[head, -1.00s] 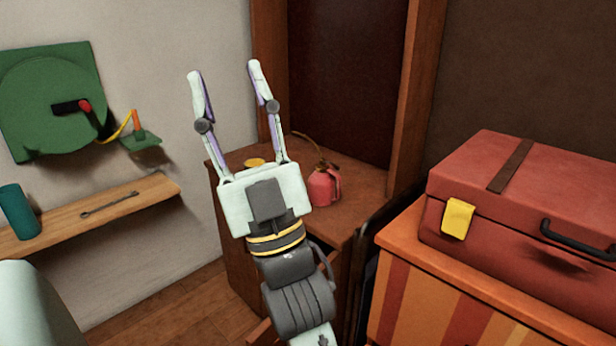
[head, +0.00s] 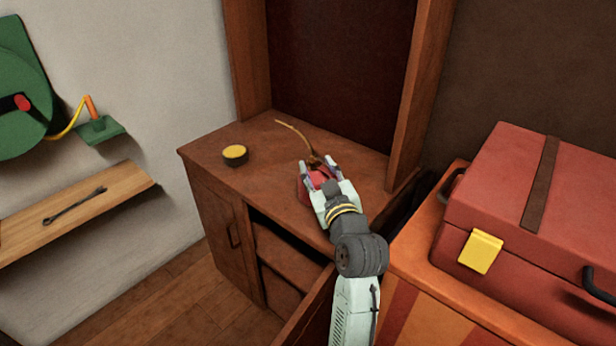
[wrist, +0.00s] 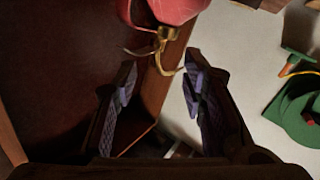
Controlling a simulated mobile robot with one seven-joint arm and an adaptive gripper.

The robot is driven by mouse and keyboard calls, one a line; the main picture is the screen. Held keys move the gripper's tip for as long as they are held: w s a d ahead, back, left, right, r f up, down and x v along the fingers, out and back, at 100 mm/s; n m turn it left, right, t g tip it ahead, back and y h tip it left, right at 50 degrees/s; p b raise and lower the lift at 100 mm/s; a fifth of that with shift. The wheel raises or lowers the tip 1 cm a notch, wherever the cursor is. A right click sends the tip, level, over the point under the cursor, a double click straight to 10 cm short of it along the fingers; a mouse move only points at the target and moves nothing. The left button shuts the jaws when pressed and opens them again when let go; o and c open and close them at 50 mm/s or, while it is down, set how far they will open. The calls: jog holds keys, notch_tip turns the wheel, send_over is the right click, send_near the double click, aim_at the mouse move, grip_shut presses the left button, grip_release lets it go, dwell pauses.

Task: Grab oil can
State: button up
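The oil can (head: 304,190) has a red body, brass-coloured top parts and a long thin spout pointing up and left. It stands on the brown cabinet top (head: 270,190). My gripper (head: 319,167) overlaps the can in the head view, its fingers spread and hiding part of the body. In the wrist view the red body (wrist: 176,9) is at the top edge, with a brass handle part (wrist: 165,40) reaching toward the fingertips. My gripper (wrist: 160,80) is open there, with a gap between its purple pads. Contact with the can cannot be told.
A small yellow-topped tin (head: 235,154) stands left of the can. An open cabinet door (head: 307,310) is below my arm. A red toolbox (head: 545,220) sits on an orange chest (head: 420,285) at the right. A wooden shelf (head: 110,195) holds a wrench (head: 73,206).

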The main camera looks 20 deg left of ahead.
aim_at(312, 152)
jog(key=shift+x, duration=0.95)
jog(key=x, duration=0.1)
jog(key=p+x, duration=0.1)
jog(key=x, duration=0.1)
jog(key=p+x, duration=0.1)
jog(key=shift+w+r, duration=0.15)
jog(key=shift+r, duration=0.2)
jog(key=shift+w+a+f, duration=0.15)
jog(key=shift+w+a, duration=0.15)
jog(key=shift+w, duration=0.1)
jog(key=shift+c, duration=0.5)
grip_shut()
